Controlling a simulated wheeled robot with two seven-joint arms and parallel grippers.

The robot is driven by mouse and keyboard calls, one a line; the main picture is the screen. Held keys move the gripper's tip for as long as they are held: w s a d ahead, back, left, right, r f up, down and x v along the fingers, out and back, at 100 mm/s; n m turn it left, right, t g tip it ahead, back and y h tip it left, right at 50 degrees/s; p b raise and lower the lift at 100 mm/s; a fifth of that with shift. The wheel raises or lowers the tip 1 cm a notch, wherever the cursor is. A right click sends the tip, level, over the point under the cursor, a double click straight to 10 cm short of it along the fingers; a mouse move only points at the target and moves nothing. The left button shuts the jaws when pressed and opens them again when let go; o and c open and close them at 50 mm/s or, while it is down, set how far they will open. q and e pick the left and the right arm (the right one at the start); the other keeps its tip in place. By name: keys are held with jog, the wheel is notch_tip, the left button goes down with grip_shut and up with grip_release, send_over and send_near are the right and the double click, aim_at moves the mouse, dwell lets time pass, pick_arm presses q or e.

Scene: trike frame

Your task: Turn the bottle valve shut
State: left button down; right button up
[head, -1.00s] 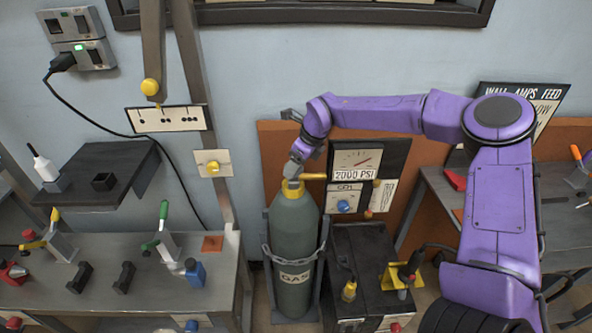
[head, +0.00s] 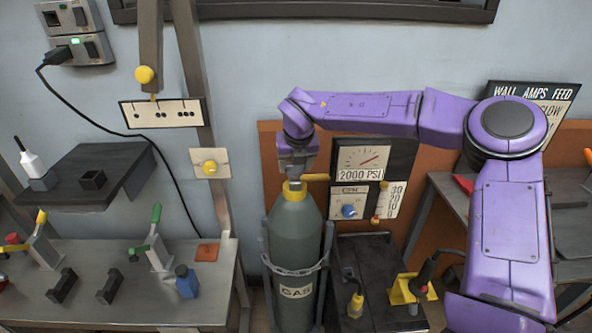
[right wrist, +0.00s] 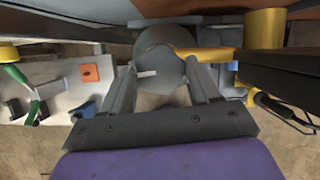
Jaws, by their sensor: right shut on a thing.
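The grey-green gas bottle (head: 296,240) stands upright, chained in its rack, with a yellow collar (head: 294,187) at its neck. My right gripper (head: 297,172) is directly above the neck, pointing down, and hides most of the valve in the head view. In the right wrist view, the round grey valve knob (right wrist: 165,50) with a pale mark sits between the two fingers of my right gripper (right wrist: 164,72), which is shut on it. A yellow pipe (head: 316,177) runs right from the neck to the gauge panel. My left gripper is in neither view.
The gauge panel (head: 372,180) reading 2000 PSI stands close right of the valve. A dark cart (head: 378,255) with a yellow holder (head: 410,289) is below it. A workbench (head: 125,270) with clamps lies left. The wall behind the bottle limits room.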

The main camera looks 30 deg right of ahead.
jog(key=m+b, duration=0.1)
jog(key=m, duration=0.1)
jog(key=m+g+h+b, duration=0.1)
jog(key=m, duration=0.1)
jog(key=shift+w+a+f+m, duration=0.15)
jog(key=shift+m, duration=0.15)
jog(key=m+g, duration=0.1)
jog(key=m, duration=0.1)
jog(key=m+g+h+b, duration=0.1)
jog(key=m, duration=0.2)
jog(key=shift+w+a+m+b, duration=0.15)
jog(key=shift+w+m+b, duration=0.05)
jog(key=shift+m+b, duration=0.1)
jog(key=m+g, duration=0.1)
jog(key=m, duration=0.1)
jog(key=m+g, duration=0.1)
jog(key=m, duration=0.1)
jog(key=shift+w+h, duration=0.2)
jog(key=shift+h, duration=0.1)
jog(key=shift+w+m+g, duration=0.15)
jog(key=shift+m+g, duration=0.65)
jog(key=shift+m, duration=1.7)
jog(key=o, duration=1.1)
jog(key=shift+c, duration=0.2)
jog(key=shift+y, duration=0.5)
